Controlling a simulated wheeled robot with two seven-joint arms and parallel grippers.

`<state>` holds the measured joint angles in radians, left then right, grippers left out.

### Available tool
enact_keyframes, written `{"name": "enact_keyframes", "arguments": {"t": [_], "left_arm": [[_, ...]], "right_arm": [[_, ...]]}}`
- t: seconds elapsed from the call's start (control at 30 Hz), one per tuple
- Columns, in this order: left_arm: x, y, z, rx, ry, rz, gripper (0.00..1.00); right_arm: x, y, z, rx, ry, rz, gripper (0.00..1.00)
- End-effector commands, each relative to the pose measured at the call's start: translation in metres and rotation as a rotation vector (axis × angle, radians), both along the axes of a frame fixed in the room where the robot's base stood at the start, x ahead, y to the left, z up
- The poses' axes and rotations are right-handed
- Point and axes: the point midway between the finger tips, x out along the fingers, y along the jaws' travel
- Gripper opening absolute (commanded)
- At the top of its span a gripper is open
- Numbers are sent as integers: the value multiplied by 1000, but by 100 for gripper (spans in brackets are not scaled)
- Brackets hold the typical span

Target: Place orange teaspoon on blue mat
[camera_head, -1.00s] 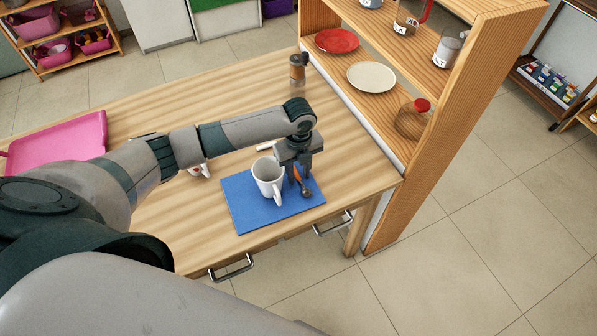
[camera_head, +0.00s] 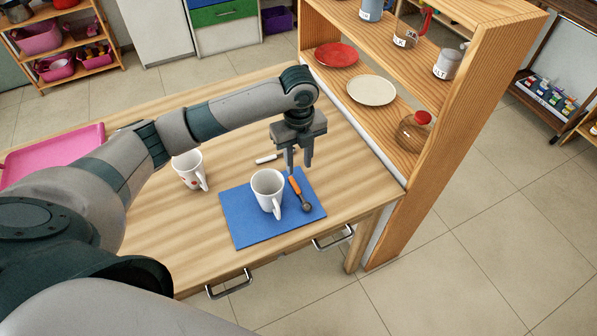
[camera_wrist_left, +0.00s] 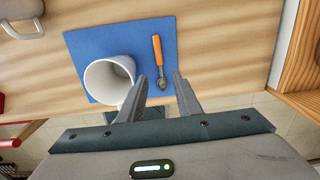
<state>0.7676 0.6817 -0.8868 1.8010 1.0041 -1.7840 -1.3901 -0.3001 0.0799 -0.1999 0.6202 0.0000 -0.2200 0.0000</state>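The orange teaspoon (camera_head: 295,186), with an orange handle and a dark metal bowl, lies on the blue mat (camera_head: 245,228), right of a white mug (camera_head: 267,187) that also stands on the mat. In the left wrist view the teaspoon (camera_wrist_left: 158,52) lies apart from the mug (camera_wrist_left: 108,80) on the blue mat (camera_wrist_left: 85,42). My left gripper (camera_head: 299,166) is open and empty, raised above the mat and the teaspoon. In the left wrist view its fingers (camera_wrist_left: 160,95) are spread with nothing between them. My right gripper does not show.
A second white mug (camera_head: 188,170) stands left of the mat, and a white-handled item (camera_head: 268,158) lies behind it. A pink tray (camera_head: 55,152) is at the table's left. The wooden shelf (camera_head: 450,150) with plates and jars borders the table's right side.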

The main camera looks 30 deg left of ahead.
Motion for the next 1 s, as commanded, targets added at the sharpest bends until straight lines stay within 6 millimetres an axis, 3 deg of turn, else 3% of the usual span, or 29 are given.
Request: {"name": "enact_keyframes", "arguments": {"t": [0.2,1.0], "left_arm": [[-1,0,9,1,1,0,31],[-1,0,9,1,1,0,31]], "right_arm": [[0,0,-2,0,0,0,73],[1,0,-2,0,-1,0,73]]}}
